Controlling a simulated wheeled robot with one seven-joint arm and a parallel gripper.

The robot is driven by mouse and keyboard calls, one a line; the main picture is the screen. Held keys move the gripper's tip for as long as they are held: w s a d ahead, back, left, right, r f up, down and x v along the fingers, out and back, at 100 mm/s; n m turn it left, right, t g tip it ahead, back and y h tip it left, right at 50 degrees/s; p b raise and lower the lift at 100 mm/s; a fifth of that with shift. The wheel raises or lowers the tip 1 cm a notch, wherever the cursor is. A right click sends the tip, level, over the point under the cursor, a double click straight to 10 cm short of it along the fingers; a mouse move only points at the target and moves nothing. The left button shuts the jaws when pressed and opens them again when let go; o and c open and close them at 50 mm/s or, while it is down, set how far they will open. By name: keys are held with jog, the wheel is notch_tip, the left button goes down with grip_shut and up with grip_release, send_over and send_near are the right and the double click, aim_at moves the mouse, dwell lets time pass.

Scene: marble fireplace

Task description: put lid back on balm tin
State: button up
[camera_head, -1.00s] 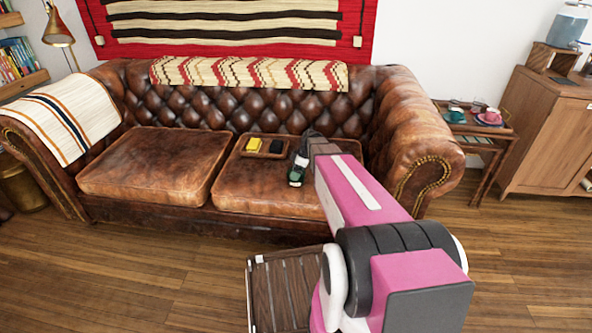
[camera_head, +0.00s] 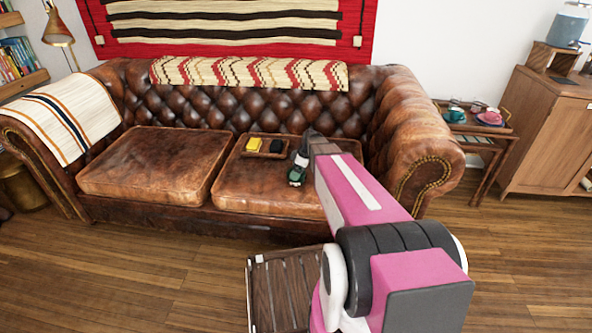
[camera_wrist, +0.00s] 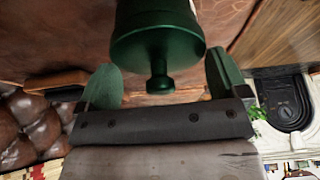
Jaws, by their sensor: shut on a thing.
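A dark green round piece with a small knob (camera_wrist: 160,78), which looks like the balm tin's lid, fills the top middle of the wrist view. The knob points back toward my gripper (camera_wrist: 163,72). In the head view my gripper (camera_head: 297,176) is small and dark green, over the right seat cushion, just right of a wooden tray. I cannot pick out a separate tin there.
The small wooden tray (camera_head: 263,155) on the cushion holds a yellow thing (camera_head: 254,144) and a black thing (camera_head: 276,146). The brown leather sofa (camera_head: 160,165) has a clear left cushion. A slatted wooden piece (camera_head: 280,290) stands on the floor in front.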

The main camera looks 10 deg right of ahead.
dwell(0.8)
jog(key=o, duration=0.6)
jog(key=shift+c, duration=0.2)
jog(key=shift+r, duration=3.45)
grip_shut()
jog(key=shift+f, duration=2.1)
jog(key=shift+r, duration=0.1)
